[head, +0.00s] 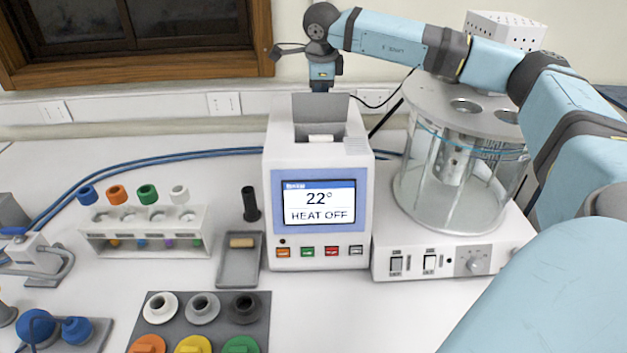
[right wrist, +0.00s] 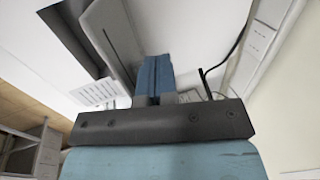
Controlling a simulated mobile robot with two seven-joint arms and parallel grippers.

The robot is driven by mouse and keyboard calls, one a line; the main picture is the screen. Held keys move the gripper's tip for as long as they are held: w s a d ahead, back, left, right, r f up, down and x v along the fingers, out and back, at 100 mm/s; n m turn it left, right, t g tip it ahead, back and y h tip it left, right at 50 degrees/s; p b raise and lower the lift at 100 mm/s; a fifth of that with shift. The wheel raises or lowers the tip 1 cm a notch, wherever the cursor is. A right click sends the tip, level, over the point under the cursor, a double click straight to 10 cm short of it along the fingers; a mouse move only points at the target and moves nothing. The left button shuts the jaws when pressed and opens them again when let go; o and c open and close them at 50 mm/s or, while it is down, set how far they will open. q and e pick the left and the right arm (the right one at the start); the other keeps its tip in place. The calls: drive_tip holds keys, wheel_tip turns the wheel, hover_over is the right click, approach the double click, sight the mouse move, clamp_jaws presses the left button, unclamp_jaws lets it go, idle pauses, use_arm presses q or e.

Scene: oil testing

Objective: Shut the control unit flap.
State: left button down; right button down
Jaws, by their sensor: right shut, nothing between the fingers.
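The control unit (head: 318,160) is a white box with a lit screen reading "22°" and "HEAT OFF". Its grey flap (head: 322,106) stands raised at the back of the top opening, so it is open. In the right wrist view the flap (right wrist: 112,38) is a grey plate beside the dark opening. My right gripper (head: 321,86) points down just behind the flap, its tips partly hidden by it. In the right wrist view its blue fingers (right wrist: 153,76) are together and empty, close to the flap; contact cannot be told. My left gripper is out of view.
A glass bath (head: 460,185) on a white base stands right of the unit, under my right arm. A rack (head: 145,232) with coloured caps, a small tray (head: 240,262) and a stopper mat (head: 203,330) lie left and front. The wall is close behind.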

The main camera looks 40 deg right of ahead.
drive_tip(key=shift+s+a, duration=0.45)
drive_tip(key=shift+s, duration=0.05)
drive_tip(key=shift+s+a+f+b, duration=0.35)
drive_tip(key=shift+s+a, duration=0.2)
drive_tip(key=shift+s, duration=0.1)
drive_tip(key=shift+s+a+f+b, duration=0.25)
drive_tip(key=shift+s+a+b, duration=0.1)
drive_tip(key=shift+s+a, duration=0.25)
wheel_tip(320, 180, up, 9)
drive_tip(key=p, duration=0.5)
